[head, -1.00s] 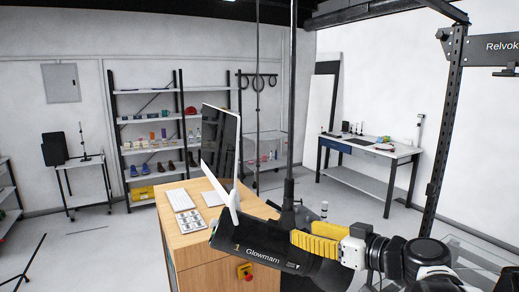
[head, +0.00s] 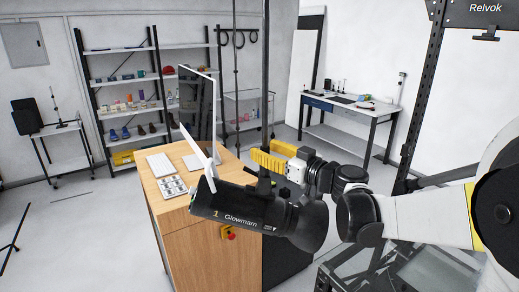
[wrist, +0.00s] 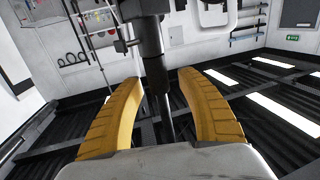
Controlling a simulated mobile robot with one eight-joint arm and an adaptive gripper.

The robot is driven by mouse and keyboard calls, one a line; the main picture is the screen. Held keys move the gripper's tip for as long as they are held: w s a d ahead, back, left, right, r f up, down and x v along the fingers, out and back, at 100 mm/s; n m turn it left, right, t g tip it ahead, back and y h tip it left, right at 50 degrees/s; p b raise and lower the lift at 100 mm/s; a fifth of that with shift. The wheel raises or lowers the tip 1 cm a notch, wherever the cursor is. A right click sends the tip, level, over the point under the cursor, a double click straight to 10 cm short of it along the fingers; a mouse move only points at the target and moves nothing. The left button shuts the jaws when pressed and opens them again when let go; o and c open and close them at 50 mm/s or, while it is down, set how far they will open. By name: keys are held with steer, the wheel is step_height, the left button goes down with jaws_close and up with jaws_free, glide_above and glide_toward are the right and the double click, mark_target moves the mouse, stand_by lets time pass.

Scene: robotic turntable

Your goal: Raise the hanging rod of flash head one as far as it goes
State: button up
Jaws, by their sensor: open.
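Flash head one (head: 245,217) is a black cylinder marked "1 Glowmam", hanging in front of the wooden desk in the head view. Its hanging rod (head: 265,80) is a thin black vertical pole that runs up out of view. My gripper (head: 266,160) has yellow fingers and is just above the flash head, at the rod. In the wrist view the rod (wrist: 155,72) runs down between the two open fingers (wrist: 158,88), with a gap on each side. The fingers hide part of the rod in the head view.
The wooden desk (head: 187,240) with a monitor (head: 200,110) stands behind and left of the flash head. A glass-topped frame (head: 350,262) is at the lower right. Shelves (head: 140,95) and a workbench (head: 350,110) line the back. Open floor lies at the left.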

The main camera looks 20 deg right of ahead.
steer(key=shift+w, duration=0.1)
jaws_close()
steer(key=shift+r, duration=0.15)
